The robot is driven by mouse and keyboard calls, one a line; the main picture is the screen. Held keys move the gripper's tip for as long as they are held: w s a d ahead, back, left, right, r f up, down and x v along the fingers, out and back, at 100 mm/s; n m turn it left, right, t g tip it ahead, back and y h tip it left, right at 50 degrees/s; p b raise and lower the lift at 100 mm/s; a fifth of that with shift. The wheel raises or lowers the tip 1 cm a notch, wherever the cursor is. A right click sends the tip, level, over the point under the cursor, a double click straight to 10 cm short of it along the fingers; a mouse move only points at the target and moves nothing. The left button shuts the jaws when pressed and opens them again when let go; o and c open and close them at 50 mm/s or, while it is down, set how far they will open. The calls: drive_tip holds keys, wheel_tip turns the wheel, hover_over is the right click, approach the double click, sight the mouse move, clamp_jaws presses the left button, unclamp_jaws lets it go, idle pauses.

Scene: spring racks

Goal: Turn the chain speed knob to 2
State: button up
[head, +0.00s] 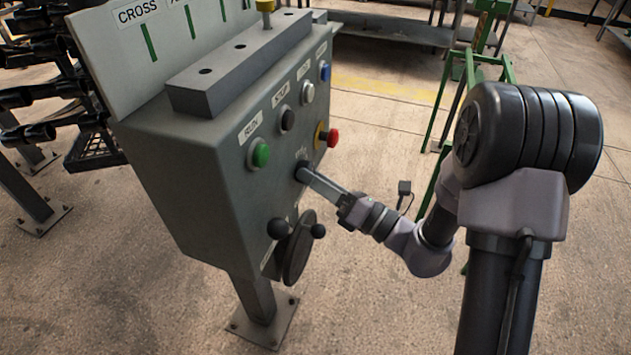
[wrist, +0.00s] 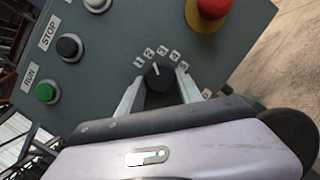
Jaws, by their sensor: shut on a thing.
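The chain speed knob (wrist: 158,76) is a small black dial on the grey panel in the wrist view. Its white line points up and slightly left, towards the second mark from the left in the arc of small numbers above it.
Green (head: 260,154), black (head: 287,119) and white (head: 307,92) buttons sit on the panel. A red mushroom button (head: 332,138) is close above my gripper. A black-knobbed handwheel (head: 298,250) is below it.

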drive_tip(key=shift+n, duration=0.4)
drive_tip(key=o, duration=1.4)
drive_tip(key=shift+c, duration=0.2)
drive_tip(key=p+v, duration=0.3)
drive_tip(key=v, duration=1.4)
drive_tip(key=shift+d+f, duration=0.15)
drive_tip(key=shift+f, duration=0.15)
